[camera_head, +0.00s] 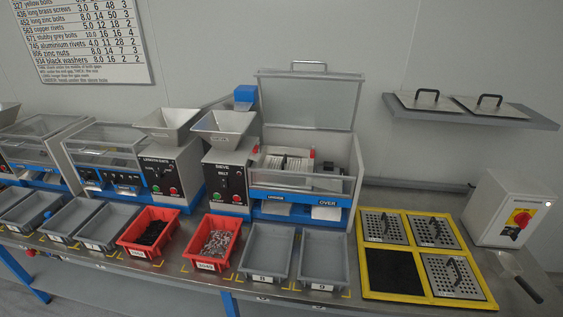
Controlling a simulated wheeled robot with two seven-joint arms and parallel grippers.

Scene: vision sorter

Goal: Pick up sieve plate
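Three grey perforated sieve plates with dark handles lie in a yellow rack (409,295): one at back left (383,226), one at back right (434,231) and one at front right (453,276). The front left slot (392,270) shows a flat black surface with no plate. The machine labelled SIEVE (232,176) has its clear lid (306,102) raised. A light ribbed plate-like part (273,162) with a dark upright piece sits inside it; I cannot tell if it is a sieve plate. Neither of my grippers is in view.
A wall shelf (470,115) holds two flat plates with handles. A white switch box (507,209) and a scoop (510,264) are right of the rack. Red bins (150,232) and grey bins (323,257) line the bench front. A second machine (165,174) stands left.

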